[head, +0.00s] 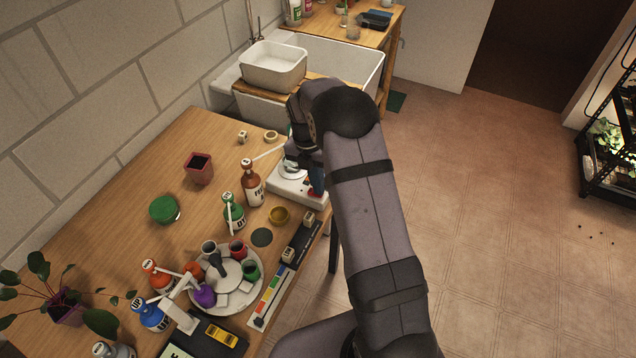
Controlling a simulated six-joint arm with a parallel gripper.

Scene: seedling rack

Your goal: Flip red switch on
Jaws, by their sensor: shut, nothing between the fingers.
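A white device (284,194) with a round pale plate on top stands near the right edge of the wooden table. A small dark blue and red patch (317,182) shows at its right side, partly behind my arm. I cannot tell if this is the red switch or how the switch is set. My gripper (298,163) is shut and empty, pointing down over the device's far part. My arm and wrist hide much of it, so I cannot tell whether it touches the device.
A brown bottle (253,186) stands just left of the device. A round tray (226,303) holds several small pots. Bare table (140,235) lies to the left.

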